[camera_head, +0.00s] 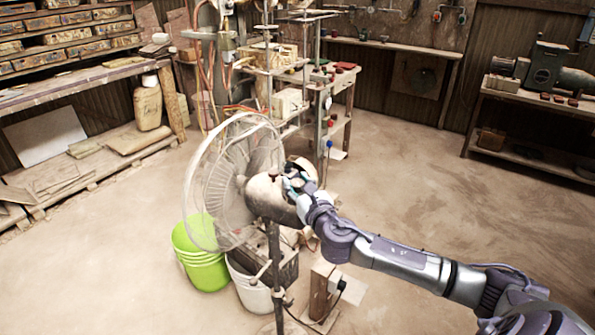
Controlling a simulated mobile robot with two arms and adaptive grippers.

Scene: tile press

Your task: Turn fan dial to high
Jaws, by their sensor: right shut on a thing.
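A pedestal fan with a round wire cage (215,185) stands in the middle of the view, its cage facing left. Its beige motor housing (268,196) sits behind the cage on a dark pole (275,262). My right gripper (294,183) is at the right, rear end of the housing, its fingers closed at the back of it. The dial is hidden by the fingers, so its setting cannot be read. My left gripper is not in view.
A green bucket (203,268) and a white bucket (247,290) stand under the fan. A wooden post with a box (322,290) stands right of the pole. A cluttered press bench (335,115) is behind. Open floor (430,190) lies to the right.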

